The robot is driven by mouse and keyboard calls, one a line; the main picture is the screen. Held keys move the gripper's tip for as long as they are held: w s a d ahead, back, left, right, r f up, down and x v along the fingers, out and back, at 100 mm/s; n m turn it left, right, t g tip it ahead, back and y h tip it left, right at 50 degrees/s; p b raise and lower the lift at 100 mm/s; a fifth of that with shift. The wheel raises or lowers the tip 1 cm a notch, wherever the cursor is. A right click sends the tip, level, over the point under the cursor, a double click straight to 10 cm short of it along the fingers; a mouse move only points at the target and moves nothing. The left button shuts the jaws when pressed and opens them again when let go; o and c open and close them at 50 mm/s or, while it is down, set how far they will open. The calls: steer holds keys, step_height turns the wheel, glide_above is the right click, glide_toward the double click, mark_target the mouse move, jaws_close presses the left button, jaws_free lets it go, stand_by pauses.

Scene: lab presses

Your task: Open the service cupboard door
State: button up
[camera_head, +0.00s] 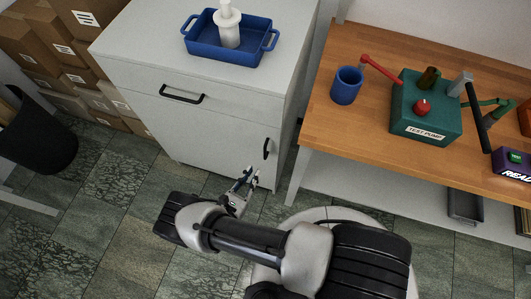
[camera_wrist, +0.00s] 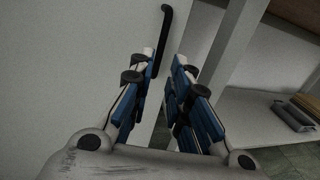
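The service cupboard (camera_head: 215,130) is a pale grey cabinet with a drawer above and a door (camera_head: 215,145) below. The door looks shut, flush with the front. Its upright black handle (camera_head: 267,148) is near the door's right edge; it also shows in the wrist view (camera_wrist: 166,35). My gripper (camera_head: 246,176) is just below and left of that handle in the head view. In the wrist view my gripper (camera_wrist: 165,68) is open, its blue-padded fingers apart. The handle's lower end runs down beside the left fingertip; I cannot tell whether they touch.
The drawer has its own black handle (camera_head: 182,95). A blue tray (camera_head: 250,52) with a white bottle (camera_head: 228,25) stands on top. A wooden bench (camera_head: 340,125) with a green test pump (camera_head: 425,105) is close on the right. Cartons (camera_head: 55,50) and a black bin (camera_head: 38,135) are left.

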mark_target(265, 158)
steer(key=b+x, duration=0.1)
steer(key=x, duration=0.9)
steer(key=shift+w+d, duration=0.1)
steer(key=shift+d, duration=0.05)
jaws_close()
